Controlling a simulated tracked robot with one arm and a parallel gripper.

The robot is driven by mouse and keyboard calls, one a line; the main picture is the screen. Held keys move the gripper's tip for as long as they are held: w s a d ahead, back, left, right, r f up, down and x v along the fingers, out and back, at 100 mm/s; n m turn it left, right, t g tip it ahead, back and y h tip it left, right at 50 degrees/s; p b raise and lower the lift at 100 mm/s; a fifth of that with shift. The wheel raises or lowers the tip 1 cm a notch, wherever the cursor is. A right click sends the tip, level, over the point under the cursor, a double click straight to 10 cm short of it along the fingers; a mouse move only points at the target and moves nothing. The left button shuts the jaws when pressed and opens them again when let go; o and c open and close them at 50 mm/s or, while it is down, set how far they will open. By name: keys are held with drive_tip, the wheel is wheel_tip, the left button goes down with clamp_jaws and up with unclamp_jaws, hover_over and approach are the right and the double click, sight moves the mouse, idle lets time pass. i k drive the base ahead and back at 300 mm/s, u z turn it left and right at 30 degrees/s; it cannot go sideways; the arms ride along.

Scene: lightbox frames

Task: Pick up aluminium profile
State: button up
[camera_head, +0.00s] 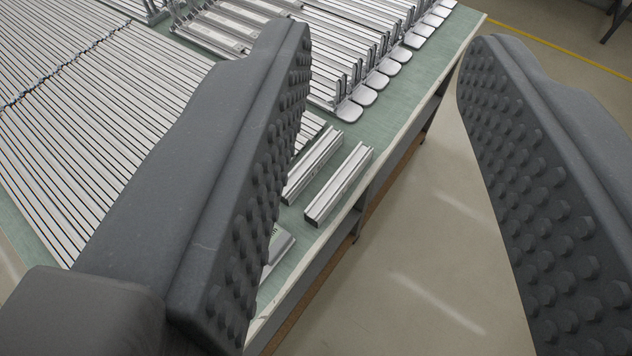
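My gripper (395,185) is open, with its two dark studded fingers wide apart and nothing between them in its grip. Two short silver aluminium profiles lie side by side near the table's right edge, seen through the gap between the fingers. The right profile (338,186) shows whole. The left profile (314,165) is partly hidden behind the left finger. Many long aluminium profiles (65,125) lie in parallel rows on the left of the table. The left finger covers part of these rows.
The green-topped table (385,127) ends in a pale edge running diagonally, with open floor (430,250) to its right. Several metal brackets with rounded ends (362,95) lie at the back.

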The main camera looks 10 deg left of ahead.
sight(316, 212)
drive_tip(key=k, duration=1.65)
drive_tip(key=u, duration=0.35)
drive_tip(key=i, duration=0.7)
drive_tip(key=u, duration=0.15)
